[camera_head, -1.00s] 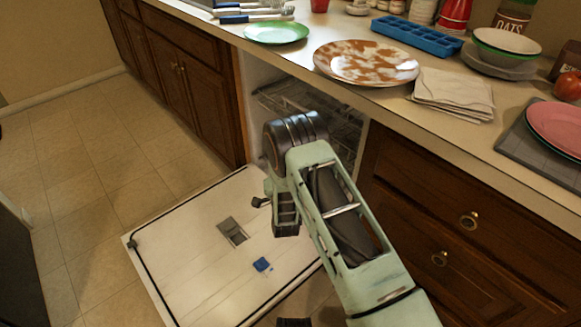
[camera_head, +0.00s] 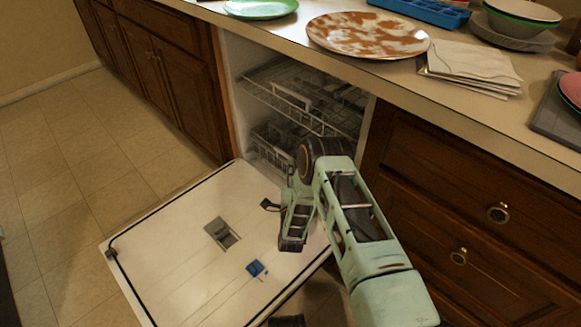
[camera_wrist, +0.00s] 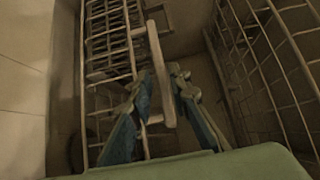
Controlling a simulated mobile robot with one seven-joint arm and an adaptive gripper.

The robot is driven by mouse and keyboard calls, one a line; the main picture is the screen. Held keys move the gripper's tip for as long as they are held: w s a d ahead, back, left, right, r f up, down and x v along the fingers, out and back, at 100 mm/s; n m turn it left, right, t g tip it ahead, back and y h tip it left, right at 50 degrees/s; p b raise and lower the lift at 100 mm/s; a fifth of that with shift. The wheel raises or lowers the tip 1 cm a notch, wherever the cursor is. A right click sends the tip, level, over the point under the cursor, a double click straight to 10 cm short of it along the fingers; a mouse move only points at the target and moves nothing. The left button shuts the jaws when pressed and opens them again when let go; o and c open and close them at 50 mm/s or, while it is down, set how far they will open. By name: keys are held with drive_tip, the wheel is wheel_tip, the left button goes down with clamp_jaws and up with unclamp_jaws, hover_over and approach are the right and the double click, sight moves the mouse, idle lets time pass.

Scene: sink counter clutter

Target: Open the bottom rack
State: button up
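The dishwasher's bottom rack (camera_head: 268,142) is a grey wire rack low inside the cavity, partly hidden by my arm in the head view. In the wrist view, rack wires (camera_wrist: 108,45) run along the left, with a pale upright handle-like bar (camera_wrist: 158,65) beside them. My gripper (camera_wrist: 160,84) is open, with one finger on each side of this bar. Small gaps seem to show between fingers and bar; contact is unclear. In the head view my arm hides most of the gripper.
The white dishwasher door (camera_head: 180,265) lies folded down. The upper rack (camera_head: 305,95) sits inside above the bottom one. Wooden drawers (camera_head: 480,220) stand at the right. The counter holds a brown-patterned plate (camera_head: 367,35) and napkins (camera_head: 470,65). The tiled floor at left is clear.

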drive_tip(key=shift+w+b, duration=0.35)
drive_tip(key=shift+w, duration=1.3)
clamp_jaws()
